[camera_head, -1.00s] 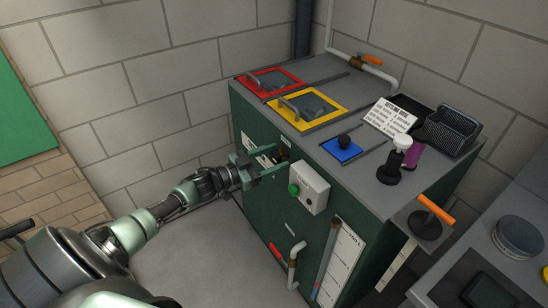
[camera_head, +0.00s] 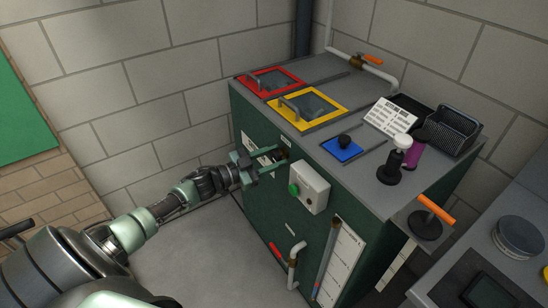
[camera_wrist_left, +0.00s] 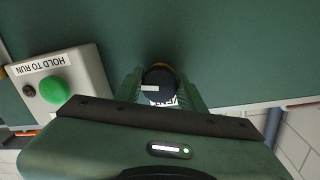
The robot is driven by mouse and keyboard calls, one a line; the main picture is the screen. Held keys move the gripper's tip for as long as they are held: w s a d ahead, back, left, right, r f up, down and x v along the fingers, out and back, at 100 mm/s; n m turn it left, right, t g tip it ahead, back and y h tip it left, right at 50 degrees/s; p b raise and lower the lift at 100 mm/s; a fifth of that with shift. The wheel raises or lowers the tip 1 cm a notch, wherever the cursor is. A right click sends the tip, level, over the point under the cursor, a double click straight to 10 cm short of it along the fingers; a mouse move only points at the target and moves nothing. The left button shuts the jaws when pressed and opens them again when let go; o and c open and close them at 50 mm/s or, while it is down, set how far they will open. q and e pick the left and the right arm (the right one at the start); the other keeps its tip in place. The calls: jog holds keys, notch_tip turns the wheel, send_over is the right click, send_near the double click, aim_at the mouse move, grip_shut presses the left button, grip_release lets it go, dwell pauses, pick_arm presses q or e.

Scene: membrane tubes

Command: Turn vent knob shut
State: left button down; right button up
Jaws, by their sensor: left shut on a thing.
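The vent knob (camera_head: 283,154) is a small dark knob on the green front of the cabinet (camera_head: 262,205), left of the hold-to-run box. My left gripper (camera_head: 277,158) reaches it from the left, with its green fingers around it. In the left wrist view the dark round knob (camera_wrist_left: 158,82), with a pale mark and a brassy edge behind it, sits between the fingers. The gripper is shut on it. The gripper body hides the near part of the knob and most of the label beside it. My right gripper is not in view.
The pale hold-to-run box (camera_head: 309,187) with a green button (camera_head: 294,189) stands out close right of the knob. Below are a bent pipe (camera_head: 294,262) and a gauge strip (camera_head: 340,260). Red-framed (camera_head: 268,80) and yellow-framed (camera_head: 308,104) lids are on top.

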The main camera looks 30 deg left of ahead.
pick_arm(q)
jog(key=m, duration=0.4)
jog(key=m+b, duration=0.1)
jog(key=m, duration=0.3)
jog(key=shift+d+f+y, duration=0.1)
jog(key=shift+f+y, duration=0.05)
jog(key=shift+y, duration=0.15)
jog(key=m, duration=0.3)
jog(key=shift+b, duration=0.4)
jog(key=shift+s+m+y+b, duration=0.1)
jog(key=shift+m+y+b, duration=0.4)
jog(key=shift+m, duration=1.5)
jog(key=shift+f, duration=0.1)
jog(key=c, duration=0.9)
grip_release()
